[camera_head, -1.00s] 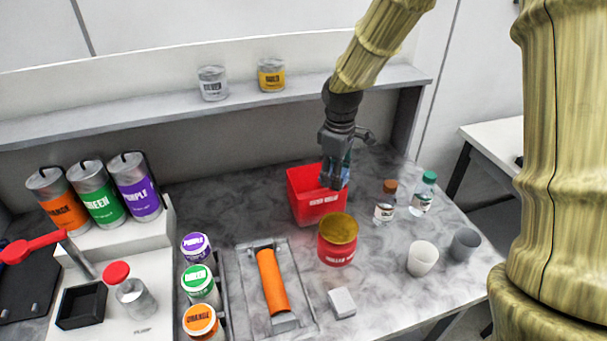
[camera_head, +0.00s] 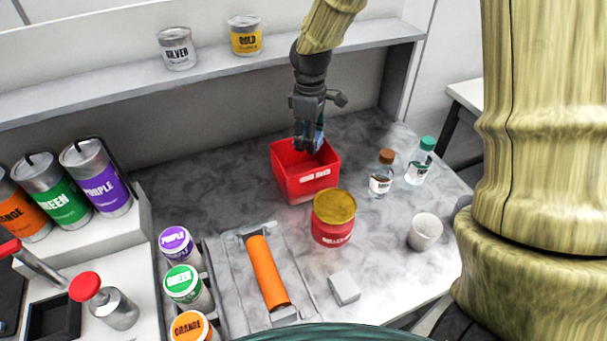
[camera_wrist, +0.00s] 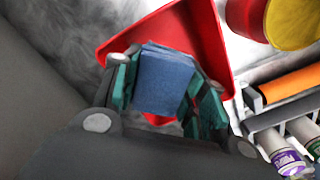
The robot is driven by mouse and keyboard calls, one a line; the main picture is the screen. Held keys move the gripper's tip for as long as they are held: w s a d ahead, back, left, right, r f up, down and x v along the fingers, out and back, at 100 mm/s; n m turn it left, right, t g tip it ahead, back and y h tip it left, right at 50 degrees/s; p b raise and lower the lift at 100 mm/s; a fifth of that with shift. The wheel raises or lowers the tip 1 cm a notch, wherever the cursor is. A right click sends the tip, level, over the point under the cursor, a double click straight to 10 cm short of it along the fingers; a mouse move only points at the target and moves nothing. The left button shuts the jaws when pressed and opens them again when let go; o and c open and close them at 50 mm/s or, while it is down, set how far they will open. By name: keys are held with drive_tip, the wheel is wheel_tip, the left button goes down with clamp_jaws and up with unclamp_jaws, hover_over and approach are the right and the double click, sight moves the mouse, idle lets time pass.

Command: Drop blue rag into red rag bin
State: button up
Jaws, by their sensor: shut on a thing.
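The red rag bin (camera_head: 309,184) stands open-topped on the grey table, below the shelf. My gripper (camera_head: 309,145) points down at the bin's opening, near its back rim. It is shut on the blue rag (camera_wrist: 165,82), a folded blue piece between the teal finger pads in the wrist view. In the head view only a small bit of blue (camera_head: 319,130) shows between the fingers. In the wrist view the red bin (camera_wrist: 205,35) lies beyond the rag, with its opening around it. The bin's inside is partly hidden by the rag and fingers.
A red can with a yellow top (camera_head: 333,218) stands close in front of the bin. Two small bottles (camera_head: 381,174) and a white cup (camera_head: 424,231) are to the right. An orange roller (camera_head: 267,273) lies front left. The shelf (camera_head: 215,75) runs behind.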

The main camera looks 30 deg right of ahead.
drive_tip(key=shift+s+d+f+b, duration=0.1)
drive_tip(key=shift+s+f+b, duration=0.4)
drive_tip(key=shift+f, duration=0.15)
drive_tip(key=shift+w+f, duration=0.25)
drive_tip(key=shift+f, duration=0.1)
drive_tip(key=o, duration=1.3)
drive_tip(key=shift+s+r, duration=0.15)
drive_tip(key=shift+c, duration=0.2)
drive_tip(key=shift+o, duration=0.8)
wheel_tip(320, 180, up, 12)
drive_tip(key=shift+f, duration=0.1)
